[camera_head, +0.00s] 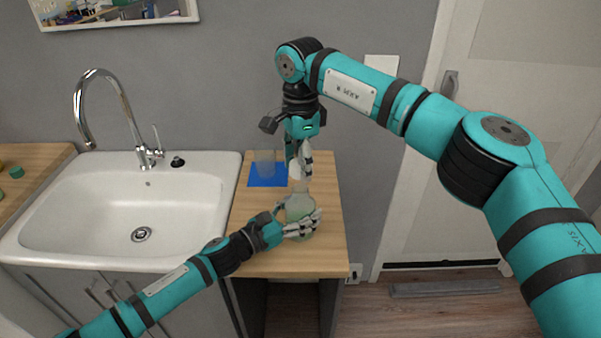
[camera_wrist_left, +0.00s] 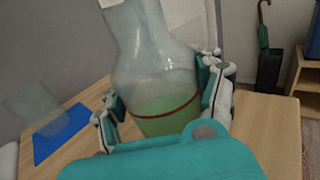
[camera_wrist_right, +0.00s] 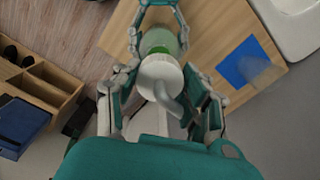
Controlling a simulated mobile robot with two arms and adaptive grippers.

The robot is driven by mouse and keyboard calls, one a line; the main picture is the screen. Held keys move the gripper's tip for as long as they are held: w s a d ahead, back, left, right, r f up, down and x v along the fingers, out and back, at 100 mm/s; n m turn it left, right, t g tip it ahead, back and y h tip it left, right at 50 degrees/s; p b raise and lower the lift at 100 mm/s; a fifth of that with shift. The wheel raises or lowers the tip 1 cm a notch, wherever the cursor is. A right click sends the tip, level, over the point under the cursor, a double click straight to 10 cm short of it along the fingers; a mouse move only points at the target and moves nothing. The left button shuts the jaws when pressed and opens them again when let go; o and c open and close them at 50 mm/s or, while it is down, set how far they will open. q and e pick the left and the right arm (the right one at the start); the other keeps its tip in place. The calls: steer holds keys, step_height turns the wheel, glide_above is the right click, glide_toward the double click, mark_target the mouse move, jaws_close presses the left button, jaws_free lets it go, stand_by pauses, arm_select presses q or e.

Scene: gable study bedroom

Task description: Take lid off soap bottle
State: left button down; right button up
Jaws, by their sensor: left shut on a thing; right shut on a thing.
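The soap bottle (camera_head: 299,207) is clear with green liquid low inside and stands on the wooden counter. In the left wrist view the bottle (camera_wrist_left: 155,62) leans a little and its top is cut off. My left gripper (camera_head: 303,228) is shut around its lower body from the left. The white pump lid (camera_head: 296,171) is above the bottle's neck; its spout shows in the right wrist view (camera_wrist_right: 162,82). My right gripper (camera_head: 300,170) points down from above and is shut on the lid. I cannot tell whether the lid still touches the neck.
A clear cup (camera_head: 265,162) stands on a blue mat (camera_head: 256,180) behind and left of the bottle. The white sink (camera_head: 70,215) with its tap (camera_head: 125,110) is to the left. The counter's front right (camera_head: 325,255) is bare.

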arm_select(q)
steer(key=shift+c, duration=0.2)
jaws_free()
steer(key=shift+a, duration=0.15)
